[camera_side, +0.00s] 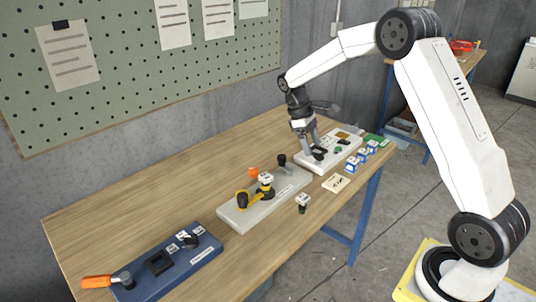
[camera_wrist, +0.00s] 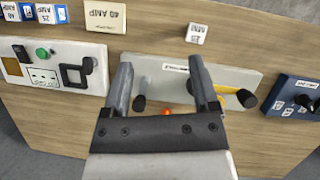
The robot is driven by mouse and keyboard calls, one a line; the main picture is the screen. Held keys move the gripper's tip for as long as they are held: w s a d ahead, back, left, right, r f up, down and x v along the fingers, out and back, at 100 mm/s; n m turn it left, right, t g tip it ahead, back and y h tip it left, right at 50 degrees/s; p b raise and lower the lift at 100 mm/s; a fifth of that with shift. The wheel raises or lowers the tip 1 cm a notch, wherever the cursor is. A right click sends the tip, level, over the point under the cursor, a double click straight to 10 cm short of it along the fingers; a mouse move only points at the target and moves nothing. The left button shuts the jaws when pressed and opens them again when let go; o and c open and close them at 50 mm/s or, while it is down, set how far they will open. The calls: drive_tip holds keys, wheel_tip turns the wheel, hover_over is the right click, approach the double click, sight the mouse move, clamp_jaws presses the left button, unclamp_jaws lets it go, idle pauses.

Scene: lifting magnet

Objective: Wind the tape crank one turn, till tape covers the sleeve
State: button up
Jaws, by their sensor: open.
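A long grey base (camera_side: 235,213) lies mid-bench. On it are a yellow crank arm (camera_side: 256,195) with a black knob (camera_side: 242,200), a white-topped block, an orange piece (camera_side: 253,172) and a black-knobbed lever (camera_side: 282,160). In the wrist view the crank (camera_wrist: 228,90) is just right of the right finger, which partly covers its inner end; its knob (camera_wrist: 246,98) points away. The orange piece (camera_wrist: 166,112) shows between the fingers. I cannot make out the tape or sleeve clearly. My gripper (camera_wrist: 161,64) is open and empty; in the side view it (camera_side: 318,156) is over or near the white panel.
The white panel (camera_wrist: 42,98) has a socket, a green button and a black frame. A blue base (camera_side: 205,259) with an orange handle (camera_side: 97,282) is at the near left. Small blue blocks (camera_side: 363,154), a card (camera_side: 336,183) and a small labelled block (camera_side: 302,198) lie along the front edge.

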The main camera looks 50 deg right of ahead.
idle(0.3)
drive_tip(key=n+t+h, duration=0.4)
drive_tip(key=n, duration=1)
approach(281, 156)
drive_tip(key=x, duration=0.3)
drive_tip(key=shift+w+d+r, duration=0.1)
drive_tip(key=shift+d+r, duration=0.05)
drive_tip(key=shift+r, duration=0.05)
drive_tip(key=shift+y, duration=0.3)
drive_tip(key=shift+x, duration=3.85)
drive_tip(key=shift+m, duration=0.3)
clamp_jaws()
